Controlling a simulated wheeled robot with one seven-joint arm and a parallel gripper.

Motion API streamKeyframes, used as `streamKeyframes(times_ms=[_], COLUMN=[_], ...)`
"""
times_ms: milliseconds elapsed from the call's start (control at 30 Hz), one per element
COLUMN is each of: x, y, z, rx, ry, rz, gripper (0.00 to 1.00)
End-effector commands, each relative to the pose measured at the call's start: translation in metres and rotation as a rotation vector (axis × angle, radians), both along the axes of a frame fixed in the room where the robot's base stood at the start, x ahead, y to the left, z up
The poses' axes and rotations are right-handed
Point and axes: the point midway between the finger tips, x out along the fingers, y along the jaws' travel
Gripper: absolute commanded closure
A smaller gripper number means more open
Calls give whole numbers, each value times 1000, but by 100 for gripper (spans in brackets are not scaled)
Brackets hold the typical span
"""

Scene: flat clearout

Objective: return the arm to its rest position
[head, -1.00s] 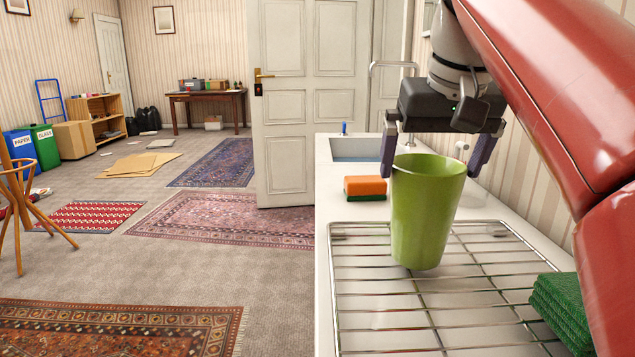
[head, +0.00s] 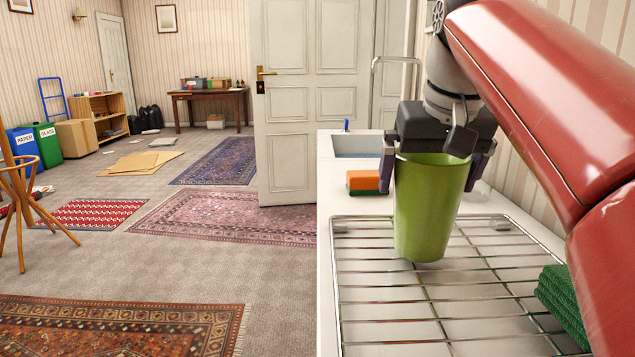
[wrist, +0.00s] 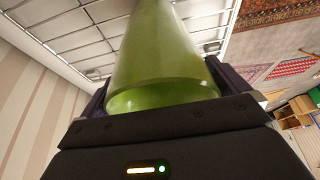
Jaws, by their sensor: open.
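A green cup (head: 425,215) stands upright on the wire rack (head: 385,328) on the counter. My gripper (head: 428,188) is pointing down over the cup, with one finger on each side of its upper part. The jaws are open, and the left finger looks slightly apart from the cup wall. In the wrist view the cup (wrist: 160,60) fills the middle, its rim close to the dark palm, with the fingers partly hidden beside it. My red arm reaches in from the right.
An orange and green sponge (head: 364,182) lies left of the cup, near the sink (head: 355,144) and tap (head: 374,95). A green folded cloth (head: 560,298) lies at the rack's right. A white door (head: 312,100) stands behind. Carpeted floor with rugs is at left.

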Motion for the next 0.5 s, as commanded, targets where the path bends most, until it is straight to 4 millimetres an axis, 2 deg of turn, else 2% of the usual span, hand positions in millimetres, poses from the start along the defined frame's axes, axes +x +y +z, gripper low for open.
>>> streamKeyframes(times_ms=[200,500], x=[-13,-28], y=[0,0], z=[35,68], rx=[0,0], ry=[-4,-4], rz=[0,0], gripper=[0,0])
